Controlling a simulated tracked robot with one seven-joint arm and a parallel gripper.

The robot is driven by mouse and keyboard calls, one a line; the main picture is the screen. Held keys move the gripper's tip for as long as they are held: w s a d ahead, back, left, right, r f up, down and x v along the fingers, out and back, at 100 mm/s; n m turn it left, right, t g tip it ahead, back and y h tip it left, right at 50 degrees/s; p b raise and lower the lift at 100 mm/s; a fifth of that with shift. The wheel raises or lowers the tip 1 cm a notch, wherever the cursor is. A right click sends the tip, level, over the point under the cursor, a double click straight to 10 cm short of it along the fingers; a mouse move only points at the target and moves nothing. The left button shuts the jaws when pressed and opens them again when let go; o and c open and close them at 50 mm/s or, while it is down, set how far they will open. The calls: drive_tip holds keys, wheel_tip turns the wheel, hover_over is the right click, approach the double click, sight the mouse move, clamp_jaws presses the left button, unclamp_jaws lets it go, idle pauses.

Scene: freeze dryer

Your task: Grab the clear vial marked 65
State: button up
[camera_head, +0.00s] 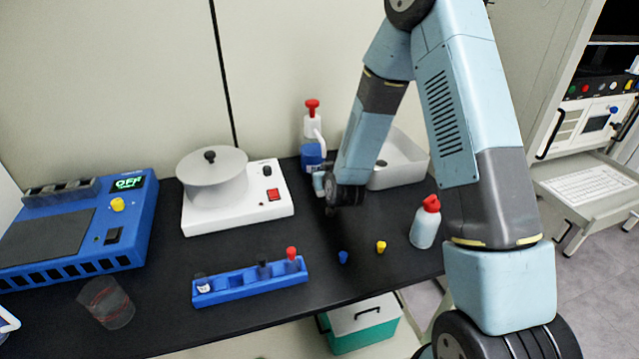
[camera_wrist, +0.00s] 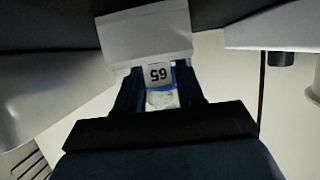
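The clear vial marked 65 (camera_wrist: 163,98) is between the two dark blue fingers of my gripper (camera_wrist: 160,90) in the wrist view. Its white label reads 65 upside down in that view, and the vial fills the space between the fingers. The gripper looks shut on it. In the head view my gripper (camera_head: 326,187) is at the back of the black table, just in front of the pump bottle (camera_head: 312,152). A small pale shape shows at its tip there, too small to read.
A blue rack (camera_head: 235,288) with several vials stands at the front. A white hot plate (camera_head: 240,212) with a pot is left of my gripper, and a white basin (camera_head: 402,165) is right. A red-capped bottle (camera_head: 425,225) and two small caps, blue (camera_head: 343,257) and yellow (camera_head: 381,247), are nearer.

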clamp_jaws()
drive_tip(key=shift+r, duration=0.15)
